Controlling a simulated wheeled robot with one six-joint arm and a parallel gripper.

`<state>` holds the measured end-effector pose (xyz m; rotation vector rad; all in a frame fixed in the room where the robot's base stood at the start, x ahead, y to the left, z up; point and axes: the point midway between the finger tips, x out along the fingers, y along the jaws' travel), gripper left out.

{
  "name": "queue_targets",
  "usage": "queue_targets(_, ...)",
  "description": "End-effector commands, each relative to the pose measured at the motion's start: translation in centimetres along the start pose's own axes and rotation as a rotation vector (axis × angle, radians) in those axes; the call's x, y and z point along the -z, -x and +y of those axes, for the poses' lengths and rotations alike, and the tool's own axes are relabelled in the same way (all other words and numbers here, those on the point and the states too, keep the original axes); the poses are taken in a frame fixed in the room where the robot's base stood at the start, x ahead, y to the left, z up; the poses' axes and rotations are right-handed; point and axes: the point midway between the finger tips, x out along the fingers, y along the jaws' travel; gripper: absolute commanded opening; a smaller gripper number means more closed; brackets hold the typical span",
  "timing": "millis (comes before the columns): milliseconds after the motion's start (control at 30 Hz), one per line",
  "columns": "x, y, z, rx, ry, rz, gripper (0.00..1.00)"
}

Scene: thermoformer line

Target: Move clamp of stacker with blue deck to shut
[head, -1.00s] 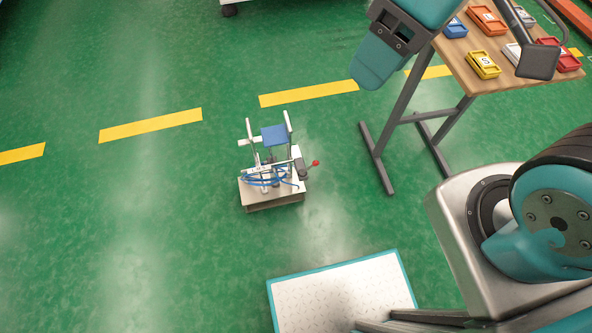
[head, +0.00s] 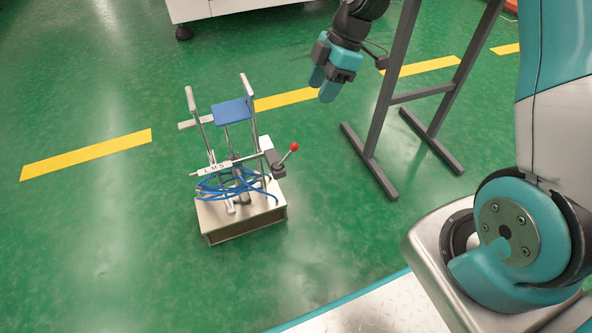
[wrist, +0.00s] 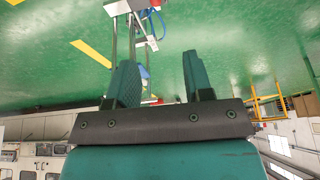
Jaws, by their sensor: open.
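The stacker (head: 240,222) stands on the green floor left of centre in the head view. Its blue deck (head: 231,111) sits on top between two upright metal posts. Blue hoses coil around the base, and a plate reads LMS. My gripper (head: 322,89) hangs above and to the right of the stacker, apart from it, open and empty. In the wrist view its two teal fingers (wrist: 163,82) stand apart, with part of the stacker upside down beyond them.
A table's dark metal legs (head: 391,95) stand right of my gripper. A white machine on castors (head: 240,8) is at the back. Yellow dashes (head: 86,155) mark the floor. The floor around the stacker is clear.

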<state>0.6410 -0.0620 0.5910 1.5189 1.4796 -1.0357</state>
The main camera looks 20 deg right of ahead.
Motion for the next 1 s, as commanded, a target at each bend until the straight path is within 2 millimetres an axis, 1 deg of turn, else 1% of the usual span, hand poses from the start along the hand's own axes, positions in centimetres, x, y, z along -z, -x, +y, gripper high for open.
queue_targets(33,-1.0,-1.5,0.3,-0.001,0.014,0.001,0.47)
queue_targets(100,-1.5,-2.0,0.6,-0.001,0.032,0.002,0.47)
queue_targets(233,-1.8,-3.1,0.7,0.0,0.044,0.003,0.47)
queue_targets(333,-1.8,-4.6,0.7,0.001,0.044,0.002,0.47)
queue_targets(800,-1.8,-15.4,0.7,0.002,0.043,0.002,0.47)
queue_targets(900,-1.7,-17.1,0.7,0.002,0.042,0.002,0.47)
queue_targets(1000,-1.7,-18.3,0.7,0.001,0.043,0.002,0.47)
